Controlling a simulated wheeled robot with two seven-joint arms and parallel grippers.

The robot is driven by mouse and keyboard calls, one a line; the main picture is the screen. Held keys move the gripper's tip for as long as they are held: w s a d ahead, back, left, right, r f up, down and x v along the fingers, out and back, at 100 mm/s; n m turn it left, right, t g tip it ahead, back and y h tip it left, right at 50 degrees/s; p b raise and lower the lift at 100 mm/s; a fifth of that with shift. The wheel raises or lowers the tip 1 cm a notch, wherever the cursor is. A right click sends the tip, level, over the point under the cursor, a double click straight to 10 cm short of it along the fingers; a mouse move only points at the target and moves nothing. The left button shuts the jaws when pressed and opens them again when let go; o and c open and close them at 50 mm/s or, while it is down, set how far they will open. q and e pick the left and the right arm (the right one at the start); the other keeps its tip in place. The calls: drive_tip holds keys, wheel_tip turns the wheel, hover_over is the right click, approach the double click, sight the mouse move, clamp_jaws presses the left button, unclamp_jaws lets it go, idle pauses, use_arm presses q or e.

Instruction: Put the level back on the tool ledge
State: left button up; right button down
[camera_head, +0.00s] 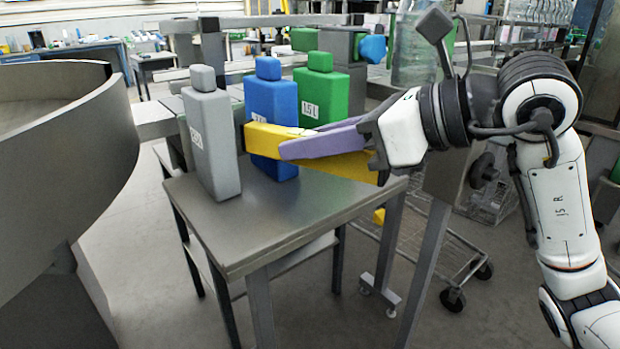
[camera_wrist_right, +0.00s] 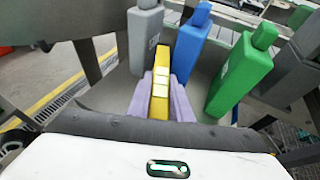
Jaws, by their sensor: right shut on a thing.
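The level is a long yellow bar (camera_head: 262,138). My right gripper (camera_head: 300,147), with purple fingers, is shut on it above the small metal table. In the head view the level's far end passes in front of the blue bottle; I cannot tell if they touch. In the right wrist view the level (camera_wrist_right: 161,72) sits between the two purple fingers (camera_wrist_right: 162,98) and points toward the gap between the grey and blue bottles. I cannot pick out the tool ledge for certain. My left gripper is not in view.
A grey bottle (camera_head: 211,140), a blue bottle (camera_head: 271,98) and a green bottle (camera_head: 321,90) stand upright on the metal table (camera_head: 262,222). Its front part is bare. A large round metal bowl (camera_head: 75,180) stands at left. A wheeled cart (camera_head: 455,262) is behind the table at right.

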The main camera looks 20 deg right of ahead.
sight(310, 200)
drive_tip(key=shift+f+b, duration=0.45)
drive_tip(key=shift+f, duration=1.7)
drive_tip(key=shift+f, duration=0.1)
drive_tip(key=c, duration=1.6)
unclamp_jaws()
drive_tip(key=v, duration=1.2)
drive_tip(key=shift+b, duration=0.4)
